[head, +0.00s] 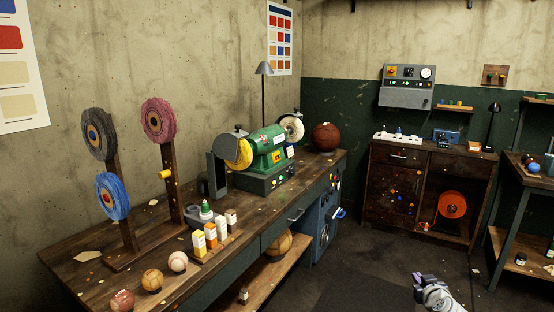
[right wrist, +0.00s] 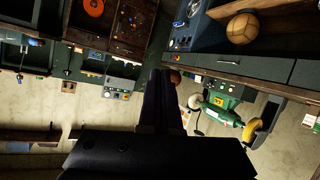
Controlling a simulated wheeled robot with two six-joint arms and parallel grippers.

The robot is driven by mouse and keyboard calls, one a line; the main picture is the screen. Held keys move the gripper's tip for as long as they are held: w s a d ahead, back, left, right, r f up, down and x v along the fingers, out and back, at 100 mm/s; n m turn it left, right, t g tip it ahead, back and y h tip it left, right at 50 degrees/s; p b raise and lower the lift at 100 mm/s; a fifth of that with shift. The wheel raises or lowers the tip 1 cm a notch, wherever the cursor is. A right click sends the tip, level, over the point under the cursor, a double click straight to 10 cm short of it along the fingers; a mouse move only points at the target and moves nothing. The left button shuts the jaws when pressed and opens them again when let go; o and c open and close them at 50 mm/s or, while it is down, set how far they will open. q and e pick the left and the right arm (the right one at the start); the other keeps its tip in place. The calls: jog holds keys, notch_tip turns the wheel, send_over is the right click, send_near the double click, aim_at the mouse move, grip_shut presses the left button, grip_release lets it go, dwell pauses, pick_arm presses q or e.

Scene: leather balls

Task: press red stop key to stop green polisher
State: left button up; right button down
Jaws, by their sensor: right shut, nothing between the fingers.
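The green polisher (head: 266,150) stands on its dark green base at the far end of the wooden bench, with a yellow buffing wheel on its left and a pale wheel on its right. It also shows upside down in the right wrist view (right wrist: 226,115). Small controls are on the base; I cannot clearly make out the red stop key. My right gripper (head: 418,278) is low at the bottom right of the head view, over the floor, well away from the polisher. In the right wrist view its dark fingers (right wrist: 163,95) are shut and empty. My left gripper is not in view.
A wooden cabinet (head: 392,188) is at the back, below a grey wall panel (head: 407,87). Open floor lies between.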

dwell(0.3)
jog(key=s+a+f+n+g+y+p, duration=0.1)
jog(key=s+a+n+g+y+p, duration=0.2)
jog(key=a, duration=1)
jog(key=s+a+g+y+p, duration=0.2)
jog(key=s+a+g+p, duration=0.3)
jog(key=a, duration=0.8)
jog(key=s+a+r+g+h+p, duration=0.1)
jog(key=s+a+g+h+p, duration=0.1)
jog(key=s+a, duration=0.3)
jog(key=s+a+r+g+h+p, duration=0.1)
jog(key=s+a+g+p, duration=0.2)
jog(key=s, duration=0.6)
jog(key=shift+s+a+r+n+g+h+p, duration=0.3)
jog(key=shift+a+g+h+p, duration=0.1)
jog(key=shift+a+p, duration=0.6)
jog(key=shift+d, duration=0.15)
